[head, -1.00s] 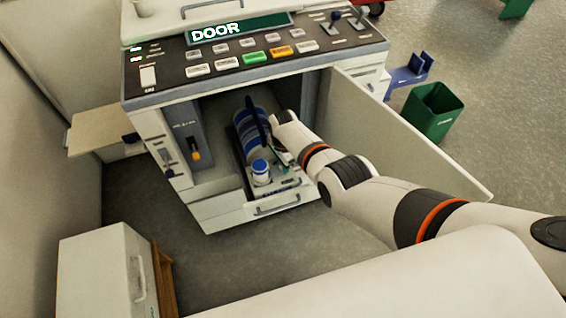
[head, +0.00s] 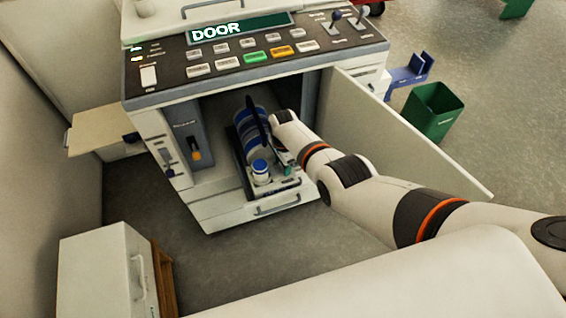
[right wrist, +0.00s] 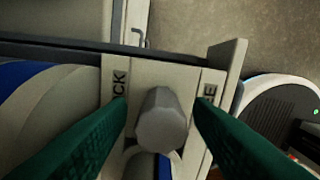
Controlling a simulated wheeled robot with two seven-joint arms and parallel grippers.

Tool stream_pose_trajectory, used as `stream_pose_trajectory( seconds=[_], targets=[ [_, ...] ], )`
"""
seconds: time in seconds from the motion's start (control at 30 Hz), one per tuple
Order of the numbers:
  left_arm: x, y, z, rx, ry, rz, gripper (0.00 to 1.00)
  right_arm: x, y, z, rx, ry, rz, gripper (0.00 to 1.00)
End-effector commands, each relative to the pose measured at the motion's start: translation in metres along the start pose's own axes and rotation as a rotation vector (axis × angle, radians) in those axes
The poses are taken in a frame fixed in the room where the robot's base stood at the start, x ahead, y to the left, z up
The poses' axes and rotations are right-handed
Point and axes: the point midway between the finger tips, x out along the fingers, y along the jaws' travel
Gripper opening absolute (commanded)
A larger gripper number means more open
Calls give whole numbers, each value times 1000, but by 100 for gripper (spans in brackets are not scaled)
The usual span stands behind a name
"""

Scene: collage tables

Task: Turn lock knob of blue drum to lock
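The blue drum (head: 245,131), a blue and white striped cylinder, lies in the open bay of the copier-like machine in the head view. Its end also shows in the right wrist view (right wrist: 30,85). The grey faceted lock knob (right wrist: 161,122) stands on a light plate between partly hidden labels, "CK" on the left and "E" on the right. My right gripper (right wrist: 161,112) is open, its green fingers on either side of the knob with gaps visible. In the head view the right gripper (head: 279,160) is small at the bay's front. My left gripper is not in view.
The machine's door (head: 400,130) stands open to the right, beside my right arm. The display (head: 238,27) reads "DOOR". A white cabinet (head: 95,270) and green bin (head: 433,112) stand nearby.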

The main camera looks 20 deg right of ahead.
Motion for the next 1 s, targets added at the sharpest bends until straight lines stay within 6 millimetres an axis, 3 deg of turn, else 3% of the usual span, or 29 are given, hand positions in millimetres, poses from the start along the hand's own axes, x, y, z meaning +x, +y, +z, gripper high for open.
stream_pose_trajectory(
  seconds=[0.23,0.5,0.7,1.0],
  targets=[
    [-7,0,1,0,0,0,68,-9,0,0,0,0,0,47],
    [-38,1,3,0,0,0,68,-61,0,0,0,0,3,47],
    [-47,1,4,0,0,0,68,-96,0,0,1,0,2,47],
    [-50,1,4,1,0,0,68,-120,0,0,0,0,-1,47]
  ],
)
